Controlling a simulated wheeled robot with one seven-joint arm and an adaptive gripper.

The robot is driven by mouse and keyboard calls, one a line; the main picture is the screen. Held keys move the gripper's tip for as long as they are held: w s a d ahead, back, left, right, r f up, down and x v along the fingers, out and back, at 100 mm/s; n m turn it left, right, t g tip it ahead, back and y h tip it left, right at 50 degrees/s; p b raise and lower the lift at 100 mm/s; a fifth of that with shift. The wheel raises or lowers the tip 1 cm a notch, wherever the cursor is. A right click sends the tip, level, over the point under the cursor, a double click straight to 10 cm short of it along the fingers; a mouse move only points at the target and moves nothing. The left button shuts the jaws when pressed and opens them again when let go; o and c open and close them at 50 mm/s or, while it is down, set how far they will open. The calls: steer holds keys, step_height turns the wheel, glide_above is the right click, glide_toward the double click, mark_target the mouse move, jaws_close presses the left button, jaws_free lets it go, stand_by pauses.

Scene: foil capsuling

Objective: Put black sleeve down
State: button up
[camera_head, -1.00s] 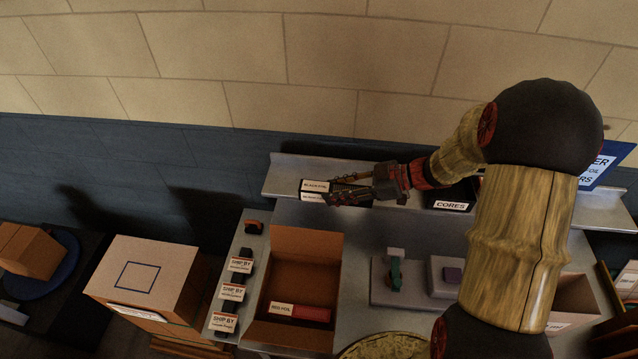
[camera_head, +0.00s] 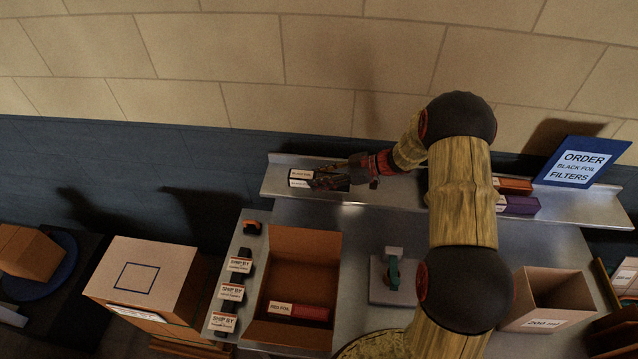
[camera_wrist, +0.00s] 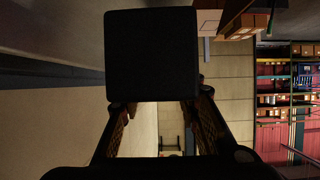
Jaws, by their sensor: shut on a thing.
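The black sleeve (camera_head: 328,183) is a dark box with white labels at its left end. It lies lengthwise over the left part of the metal back shelf (camera_head: 385,195). Whether it touches the shelf, I cannot tell. My gripper (camera_head: 335,178) is shut on it from the right, and the fingers cover part of it. In the wrist view the sleeve (camera_wrist: 152,55) shows as a plain black square face between my gripper's fingertips (camera_wrist: 160,104).
An order sign (camera_head: 583,162) and orange and purple boxes (camera_head: 518,204) are on the shelf's right. Below stand an open carton (camera_head: 290,265) with a red foil box (camera_head: 311,313), a green-and-grey device (camera_head: 393,275) and a 200 ml carton (camera_head: 550,300). My arm hides the shelf's middle.

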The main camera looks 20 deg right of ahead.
steer(key=shift+f, duration=1.55)
steer(key=shift+f, duration=0.15)
steer(key=o, duration=1.2)
